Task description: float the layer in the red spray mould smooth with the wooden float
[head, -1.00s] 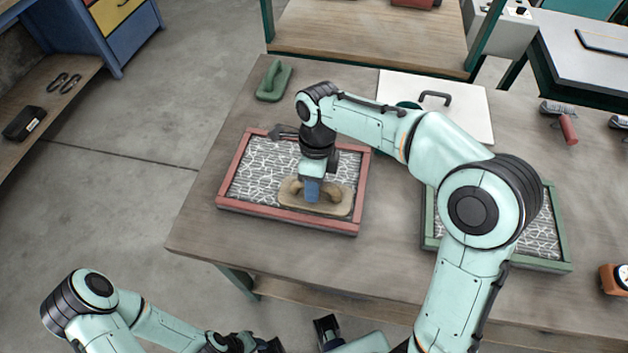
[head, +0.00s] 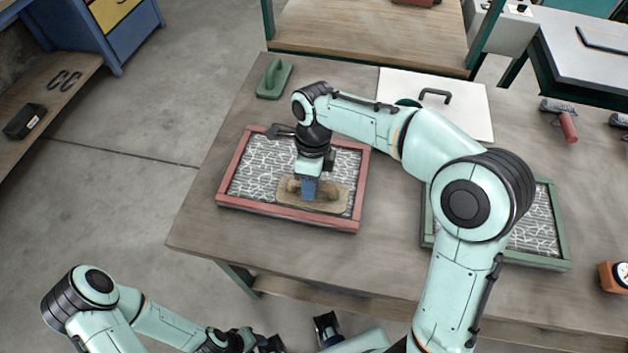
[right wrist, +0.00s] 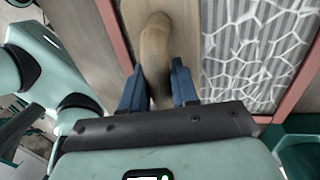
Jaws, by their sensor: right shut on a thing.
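The red spray mould (head: 290,219) lies on the table and holds a grey layer with a white fibre web. The wooden float (head: 337,198) lies flat on the layer in the near part of the mould, by its front wall. My right gripper (head: 308,192) comes down from above and is shut on the float's handle; in the right wrist view the blue fingers stand on both sides of the handle (right wrist: 154,45). The arm hides part of the mould's far side. My left arm is at the bottom left; its gripper (head: 245,343) shows only partly, at the frame's bottom edge.
A green float (head: 273,79) stands at the table's back left. A green mould (head: 500,256) with a similar web lies right, partly behind my right arm. A white board with a handle (head: 470,105) lies at the back. A red-handled roller (head: 567,125) and an orange timer (head: 613,277) are further right.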

